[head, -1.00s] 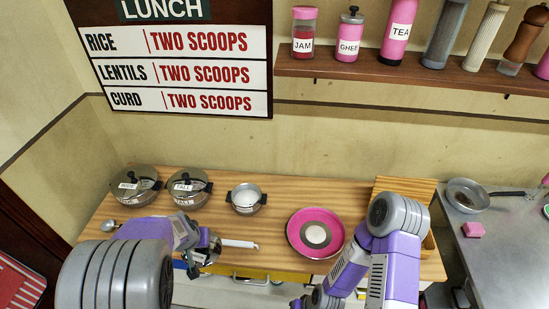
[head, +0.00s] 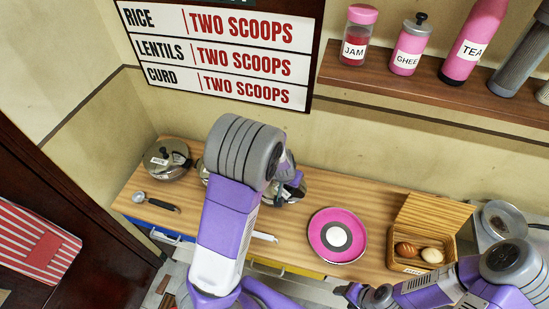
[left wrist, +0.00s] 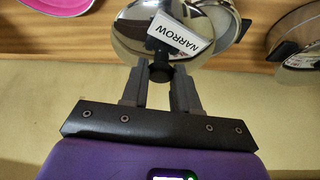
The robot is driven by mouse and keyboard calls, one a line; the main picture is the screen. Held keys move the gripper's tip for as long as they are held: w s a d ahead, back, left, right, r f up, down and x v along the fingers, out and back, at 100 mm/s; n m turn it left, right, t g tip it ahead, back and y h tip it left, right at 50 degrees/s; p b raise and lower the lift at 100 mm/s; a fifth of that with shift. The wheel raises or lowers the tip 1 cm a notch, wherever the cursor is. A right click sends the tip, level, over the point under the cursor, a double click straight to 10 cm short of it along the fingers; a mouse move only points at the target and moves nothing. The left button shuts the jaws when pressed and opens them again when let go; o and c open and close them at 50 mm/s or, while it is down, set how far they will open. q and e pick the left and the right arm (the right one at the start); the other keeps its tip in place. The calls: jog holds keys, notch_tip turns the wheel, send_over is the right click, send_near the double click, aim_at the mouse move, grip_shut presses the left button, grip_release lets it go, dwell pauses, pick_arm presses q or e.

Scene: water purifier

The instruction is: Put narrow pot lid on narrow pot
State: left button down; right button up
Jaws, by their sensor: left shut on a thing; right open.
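The narrow pot lid (left wrist: 150,38), shiny metal with a white NARROW label, fills the top middle of the left wrist view. My left gripper (left wrist: 159,78) is shut on its dark knob. An open metal pot (left wrist: 222,14), apparently the narrow pot, shows partly behind the lid, overlapped by it; I cannot tell whether they touch. In the head view my left arm hides most of this, and only shiny metal shows beside the left gripper (head: 290,188). My right gripper (head: 362,293) is open and empty at the bottom, in front of the counter.
A lidded pot (head: 167,160) stands at the counter's left, with a ladle (head: 155,203) in front. A pink plate (head: 338,236) and a wooden box (head: 421,243) with round items are to the right.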

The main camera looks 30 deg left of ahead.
pick_arm(q)
jog(key=w+a+n+p, duration=0.2)
jog(key=a+p, duration=0.5)
jog(key=p, duration=0.3)
pick_arm(e)
notch_tip(320, 180, up, 11)
pick_arm(q)
jog(key=shift+y, duration=0.4)
jog(key=shift+s+a+f+b, duration=0.1)
jog(key=shift+f+b, duration=1.15)
jog(key=shift+f, duration=0.15)
jog(key=shift+s+a+f+b, duration=0.1)
jog(key=shift+f+b, duration=1.15)
jog(key=shift+f, duration=0.15)
pick_arm(e)
jog(key=shift+w+f, duration=0.1)
jog(key=shift+f, duration=2.2)
pick_arm(q)
jog(key=shift+d, duration=0.1)
pick_arm(e)
jog(key=shift+f, duration=0.15)
pick_arm(q)
jog(key=shift+f+b, duration=0.6)
jog(key=shift+b, duration=0.15)
pick_arm(e)
jog(key=shift+f, duration=0.55)
pick_arm(q)
jog(key=c, duration=1.3)
grip_release()
jog(key=shift+o, duration=0.9)
